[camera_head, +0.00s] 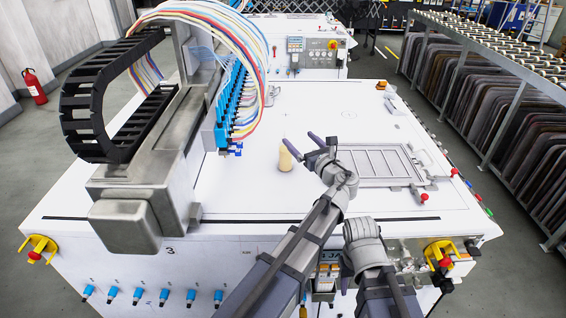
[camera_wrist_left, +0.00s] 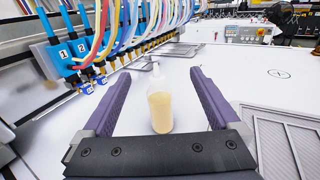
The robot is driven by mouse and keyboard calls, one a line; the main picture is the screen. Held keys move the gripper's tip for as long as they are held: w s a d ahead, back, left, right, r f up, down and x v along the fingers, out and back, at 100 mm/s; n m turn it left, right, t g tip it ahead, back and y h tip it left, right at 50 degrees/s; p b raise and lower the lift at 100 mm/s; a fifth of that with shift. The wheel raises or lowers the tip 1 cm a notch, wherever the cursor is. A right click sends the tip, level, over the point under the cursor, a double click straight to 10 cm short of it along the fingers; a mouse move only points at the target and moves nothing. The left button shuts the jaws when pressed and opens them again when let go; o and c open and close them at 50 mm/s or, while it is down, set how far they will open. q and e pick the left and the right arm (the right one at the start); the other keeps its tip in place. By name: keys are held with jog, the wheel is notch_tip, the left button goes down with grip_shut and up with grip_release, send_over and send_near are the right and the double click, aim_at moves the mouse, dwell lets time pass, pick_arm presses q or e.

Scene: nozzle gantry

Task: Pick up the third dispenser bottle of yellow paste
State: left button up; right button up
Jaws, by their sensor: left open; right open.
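A clear bottle of pale yellow paste (camera_head: 285,161) stands upright on the white table, and it also shows in the left wrist view (camera_wrist_left: 160,108). It has a narrow pale top. My left gripper (camera_head: 303,146) is open beside the bottle in the head view. In the left wrist view its two purple fingers (camera_wrist_left: 162,80) lie on either side of the bottle, with a gap at each side. My right gripper (camera_head: 348,277) is low at the table's front edge, mostly hidden by its own wrist and arm. No other paste bottle is visible.
A row of blue numbered nozzles (camera_head: 231,105) with colored hoses hangs from the metal gantry (camera_head: 150,160), left of the bottle. A grey framed panel (camera_head: 378,165) lies on the table to the right. The table behind the bottle is largely clear.

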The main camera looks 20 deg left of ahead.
pick_arm(q)
jog(key=b, duration=0.8)
send_near(289, 158)
jog(key=x, duration=0.5)
jog(key=shift+w+d, duration=0.3)
jog(key=shift+w, duration=0.05)
jog(key=shift+x, duration=1.3)
jog(key=shift+s+a+b+x, duration=0.15)
jog(key=shift+x, duration=1.15)
jog(key=shift+s+a+b+x, duration=0.15)
jog(key=shift+a+x, duration=0.05)
jog(key=shift+x, duration=1.15)
jog(key=shift+d, duration=0.1)
jog(key=shift+c, duration=0.2)
grip_shut()
